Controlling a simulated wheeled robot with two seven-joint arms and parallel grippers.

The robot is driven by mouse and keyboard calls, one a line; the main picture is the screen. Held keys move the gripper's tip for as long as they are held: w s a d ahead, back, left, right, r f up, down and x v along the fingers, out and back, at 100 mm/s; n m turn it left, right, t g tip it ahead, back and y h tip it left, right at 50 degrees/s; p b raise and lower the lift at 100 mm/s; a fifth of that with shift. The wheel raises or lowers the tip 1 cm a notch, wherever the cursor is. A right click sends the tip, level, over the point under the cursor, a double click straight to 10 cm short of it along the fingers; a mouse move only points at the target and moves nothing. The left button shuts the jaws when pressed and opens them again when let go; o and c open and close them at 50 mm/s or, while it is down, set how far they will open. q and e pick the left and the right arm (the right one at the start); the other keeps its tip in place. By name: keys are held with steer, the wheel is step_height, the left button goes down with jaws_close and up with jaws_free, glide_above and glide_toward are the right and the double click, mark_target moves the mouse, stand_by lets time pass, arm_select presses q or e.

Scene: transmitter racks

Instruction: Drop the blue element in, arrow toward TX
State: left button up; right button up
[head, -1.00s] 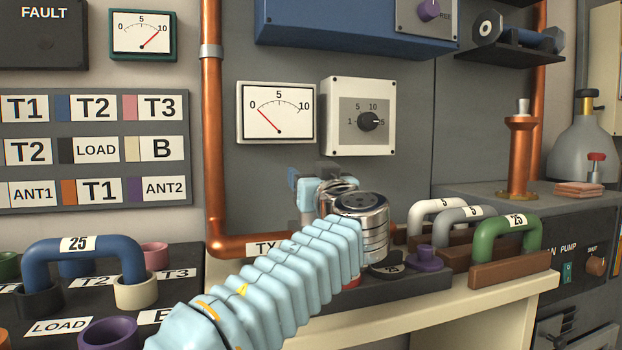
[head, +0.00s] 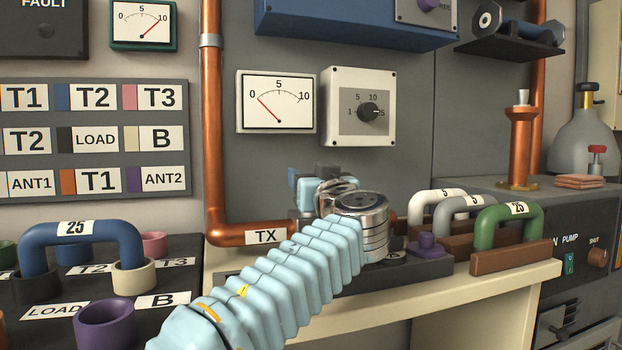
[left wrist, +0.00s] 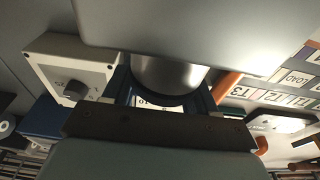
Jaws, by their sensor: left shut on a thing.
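My left gripper (head: 312,187) is above the line fitting between the copper pipe with the TX label (head: 265,236) and the wrist's right side. It is shut on the blue element, which the fingers and metal wrist mostly hide in the head view. In the left wrist view, a dark blue body with a white label reading 10 (left wrist: 150,101) shows at the jaws, beside a shiny metal cylinder (left wrist: 168,76). The element's arrow cannot be made out. The socket below is hidden behind my arm. My right gripper is not in view.
White, grey and green (head: 508,228) handled links stand on brown blocks further right. A blue link (head: 82,234) bridges sockets at left. A gauge (head: 277,101) and dial box (head: 359,107) hang behind.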

arm_select(q)
steer(key=shift+f, duration=0.15)
steer(key=o, duration=1.3)
steer(key=shift+c, duration=0.2)
steer(key=r, duration=0.1)
steer(key=r+p, duration=0.1)
steer(key=r, duration=0.2)
steer(key=shift+s+r+p, duration=0.15)
steer(key=shift+s+p, duration=0.15)
steer(key=s+r, duration=0.8)
steer(key=s, duration=0.5)
steer(key=shift+s+r, duration=0.2)
steer(key=shift+r, duration=0.2)
